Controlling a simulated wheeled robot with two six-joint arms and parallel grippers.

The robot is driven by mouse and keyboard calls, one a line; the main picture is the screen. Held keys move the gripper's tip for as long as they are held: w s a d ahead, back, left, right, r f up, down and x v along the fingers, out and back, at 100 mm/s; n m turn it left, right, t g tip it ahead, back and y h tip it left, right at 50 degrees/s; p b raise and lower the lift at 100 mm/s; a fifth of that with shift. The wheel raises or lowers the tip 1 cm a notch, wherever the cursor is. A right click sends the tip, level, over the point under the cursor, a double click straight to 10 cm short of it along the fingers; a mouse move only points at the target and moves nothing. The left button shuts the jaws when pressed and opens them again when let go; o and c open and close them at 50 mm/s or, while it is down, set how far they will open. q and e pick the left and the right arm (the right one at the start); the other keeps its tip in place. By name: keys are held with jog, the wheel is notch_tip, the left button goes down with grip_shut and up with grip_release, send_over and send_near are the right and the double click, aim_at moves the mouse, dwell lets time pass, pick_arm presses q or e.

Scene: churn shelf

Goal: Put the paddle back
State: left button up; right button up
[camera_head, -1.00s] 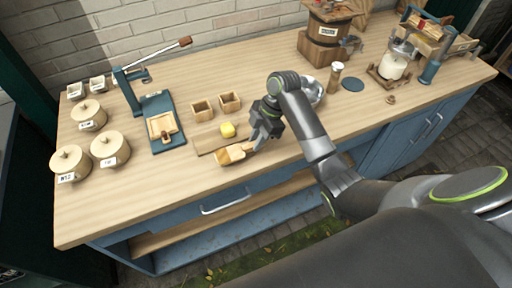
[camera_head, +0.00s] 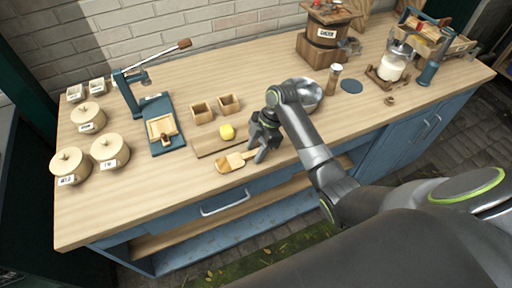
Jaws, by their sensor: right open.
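A light wooden paddle (camera_head: 231,163) lies on the worktop near its front edge, with its right end by my right gripper. My right gripper (camera_head: 257,154) is open, its fingers pointing down just beside the paddle's right end. Whether they touch the paddle is hard to tell. My left gripper is not in view. A flat wooden board (camera_head: 208,149) with a yellow butter lump (camera_head: 227,132) lies behind the paddle.
A blue lever press (camera_head: 161,118) and lidded jars (camera_head: 108,151) stand at left. Small wooden boxes (camera_head: 202,113) are behind the board. A metal bowl (camera_head: 311,91), a shaker (camera_head: 334,78) and a wooden churn (camera_head: 322,40) stand right. The front-left worktop (camera_head: 130,205) is clear.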

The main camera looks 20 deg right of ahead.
jog(key=shift+r, duration=0.1)
jog(key=b+v, duration=0.1)
jog(key=v, duration=0.6)
jog(key=shift+d+r, duration=0.1)
jog(key=shift+d, duration=0.05)
jog(key=p+v, duration=0.3)
jog(key=v, duration=0.2)
